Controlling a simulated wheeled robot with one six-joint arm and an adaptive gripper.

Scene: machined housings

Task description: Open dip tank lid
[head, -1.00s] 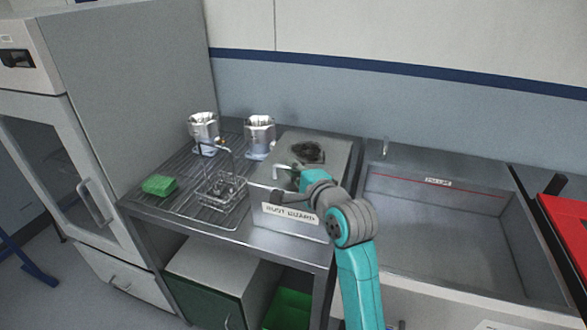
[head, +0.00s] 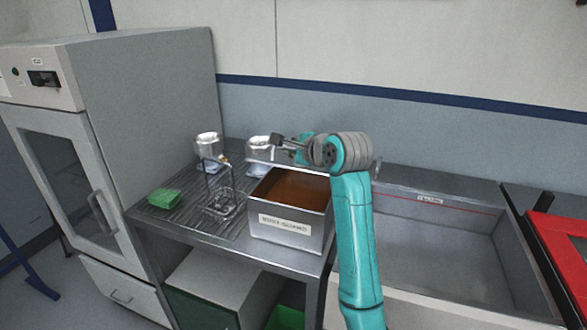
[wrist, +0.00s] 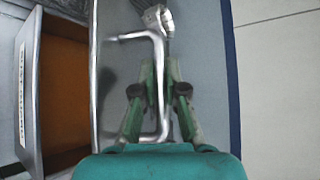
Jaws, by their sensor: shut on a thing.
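The dip tank (head: 287,232), a metal box with a label on its front, stands uncovered in the head view, brown liquid (head: 292,188) showing inside. The wrist view shows the tank's rim (wrist: 34,95) at left. My gripper (head: 277,143) is above the tank's back edge in the head view. In the wrist view my gripper (wrist: 160,78) is shut on the bent metal lid handle (wrist: 137,37).
Two shiny metal vessels (head: 208,148) stand at the back of the rack, one partly behind my gripper. A sink (head: 440,245) is at right. The wall is close behind.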

